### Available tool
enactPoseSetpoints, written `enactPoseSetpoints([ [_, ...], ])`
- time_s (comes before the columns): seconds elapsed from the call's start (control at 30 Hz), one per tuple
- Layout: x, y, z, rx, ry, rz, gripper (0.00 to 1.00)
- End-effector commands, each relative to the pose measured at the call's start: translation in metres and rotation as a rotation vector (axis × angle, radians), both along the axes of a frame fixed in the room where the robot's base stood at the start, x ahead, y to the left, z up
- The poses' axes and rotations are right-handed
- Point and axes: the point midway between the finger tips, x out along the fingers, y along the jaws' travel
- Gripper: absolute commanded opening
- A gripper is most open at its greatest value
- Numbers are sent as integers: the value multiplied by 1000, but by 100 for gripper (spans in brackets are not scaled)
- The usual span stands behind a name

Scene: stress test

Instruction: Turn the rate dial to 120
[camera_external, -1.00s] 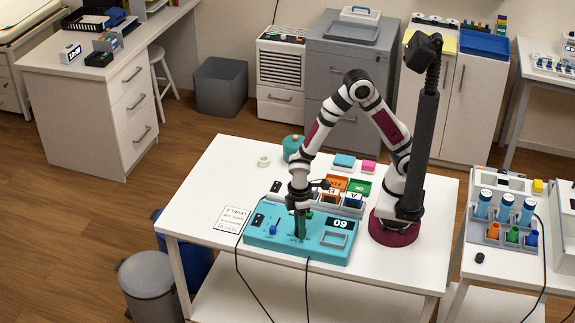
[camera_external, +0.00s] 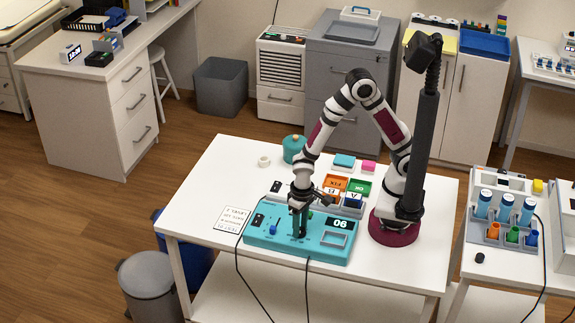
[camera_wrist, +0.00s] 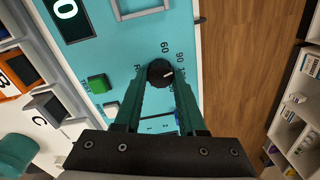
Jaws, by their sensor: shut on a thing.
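The rate dial (camera_wrist: 160,73) is a small black round knob with a white mark on the turquoise panel of the device (camera_external: 262,238). In the wrist view, 60, 90 and a partly hidden larger number are printed around it, and its mark points to the right. My gripper (camera_wrist: 161,80), with green fingers, points down at the panel and is shut on the dial, one finger on each side. In the external view my gripper (camera_external: 299,232) hides the dial. The device's black display (camera_external: 340,224) shows upside down and seems to read 90.
A green button (camera_wrist: 98,83) and a blue knob (camera_external: 273,230) are close by on the panel. Orange and green trays (camera_external: 359,187) stand behind the device. A paper card (camera_external: 231,218) lies to its left. Black cables hang over the table's front edge.

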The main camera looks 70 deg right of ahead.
Motion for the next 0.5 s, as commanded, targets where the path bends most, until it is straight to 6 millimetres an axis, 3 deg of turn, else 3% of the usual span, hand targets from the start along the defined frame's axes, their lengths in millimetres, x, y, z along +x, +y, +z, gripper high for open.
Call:
enactPoseSetpoints([
  [0.5, 0, 0, 0, 2, -2, -438, 0],
])
